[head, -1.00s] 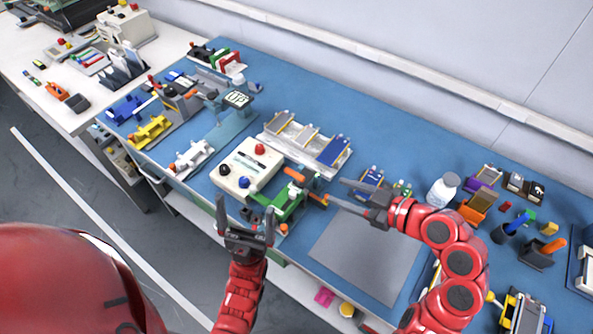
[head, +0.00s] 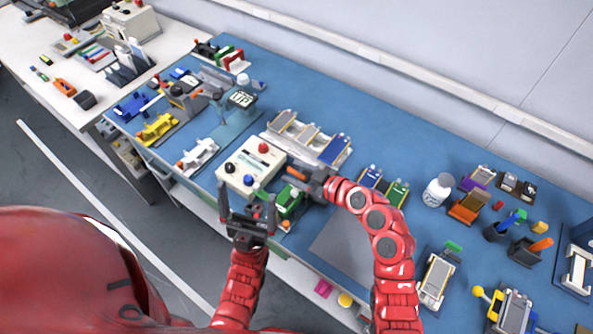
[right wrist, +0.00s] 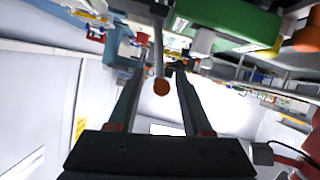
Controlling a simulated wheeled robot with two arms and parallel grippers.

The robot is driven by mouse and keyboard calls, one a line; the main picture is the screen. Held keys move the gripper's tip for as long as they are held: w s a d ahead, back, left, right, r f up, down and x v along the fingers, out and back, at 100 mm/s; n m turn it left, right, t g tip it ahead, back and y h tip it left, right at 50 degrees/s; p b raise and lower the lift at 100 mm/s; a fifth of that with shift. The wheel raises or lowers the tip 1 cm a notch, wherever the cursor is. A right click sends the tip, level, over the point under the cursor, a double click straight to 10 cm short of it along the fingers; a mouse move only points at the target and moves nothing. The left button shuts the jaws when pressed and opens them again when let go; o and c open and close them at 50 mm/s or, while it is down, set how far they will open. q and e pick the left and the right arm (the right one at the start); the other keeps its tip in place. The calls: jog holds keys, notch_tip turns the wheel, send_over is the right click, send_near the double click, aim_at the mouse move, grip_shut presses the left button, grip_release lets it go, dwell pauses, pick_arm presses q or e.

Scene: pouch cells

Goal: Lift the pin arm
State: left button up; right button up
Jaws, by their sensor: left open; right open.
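A green fixture (head: 289,201) stands at the front edge of the blue bench, beside a white control box, with an orange handle (head: 296,173) on it. In the right wrist view the green body (right wrist: 232,24) is at the top, and a thin rod with an orange-brown round tip (right wrist: 162,87), seemingly the pin arm, points in between my fingers. My right gripper (right wrist: 159,73) is open around that tip; contact cannot be told. In the head view it is at the handle, its fingers partly hidden. My left gripper (head: 247,208) is open and empty, in front of the fixture.
The white control box (head: 240,165) with red, blue and black knobs stands left of the fixture. A tray with blue and grey cells (head: 333,150) is behind. A grey mat (head: 340,245) lies right of the fixture, partly under my right arm. A white bottle (head: 437,190) stands further right.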

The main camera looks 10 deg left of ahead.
grip_shut()
dwell(1.4)
